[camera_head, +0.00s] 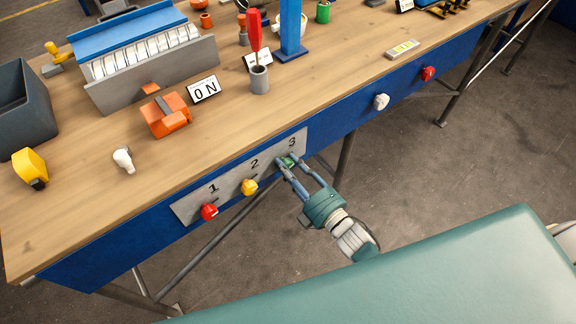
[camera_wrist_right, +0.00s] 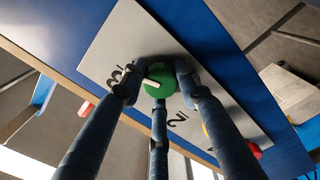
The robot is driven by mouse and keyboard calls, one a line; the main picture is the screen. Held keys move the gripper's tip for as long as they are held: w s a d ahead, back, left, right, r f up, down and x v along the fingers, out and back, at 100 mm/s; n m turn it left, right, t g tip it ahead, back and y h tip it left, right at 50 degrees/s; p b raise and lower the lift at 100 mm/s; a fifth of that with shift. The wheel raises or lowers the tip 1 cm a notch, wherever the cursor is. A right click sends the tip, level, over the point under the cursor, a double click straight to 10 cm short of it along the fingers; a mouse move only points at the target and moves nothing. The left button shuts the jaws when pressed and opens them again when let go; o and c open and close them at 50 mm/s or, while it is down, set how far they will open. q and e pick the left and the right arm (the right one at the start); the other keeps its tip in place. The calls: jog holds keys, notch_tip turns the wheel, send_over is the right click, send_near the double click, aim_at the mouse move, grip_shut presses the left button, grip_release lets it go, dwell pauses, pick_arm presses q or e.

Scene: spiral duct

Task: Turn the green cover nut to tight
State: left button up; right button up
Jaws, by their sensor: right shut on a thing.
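The green cover nut (camera_head: 288,161) sits under the number 3 on a grey plate (camera_head: 228,189) on the bench's blue front. My right gripper (camera_head: 287,163) is shut on it, its fingers reaching in from the lower right. In the right wrist view the green nut (camera_wrist_right: 159,82) lies between the fingertips of my right gripper (camera_wrist_right: 158,85), with a white bar mark on its face. The fingers hide part of its rim. My left gripper is not in view.
A red knob (camera_head: 209,211) and a yellow knob (camera_head: 249,187) sit beside it under 1 and 2. White (camera_head: 381,101) and red (camera_head: 428,73) knobs are farther right. An ON sign (camera_head: 203,89) and orange block (camera_head: 166,115) stand on the bench. A teal surface (camera_head: 430,270) fills the lower right.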

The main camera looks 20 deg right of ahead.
jog(key=shift+w+d+r+m, duration=0.15)
jog(key=shift+d+m, duration=0.15)
jog(key=o, duration=0.9)
jog(key=shift+o, duration=1.2)
jog(key=shift+f, duration=0.2)
jog(key=shift+s, duration=0.35)
jog(key=v, duration=1.1)
jog(key=shift+s+d, duration=0.15)
jog(key=shift+s, duration=0.05)
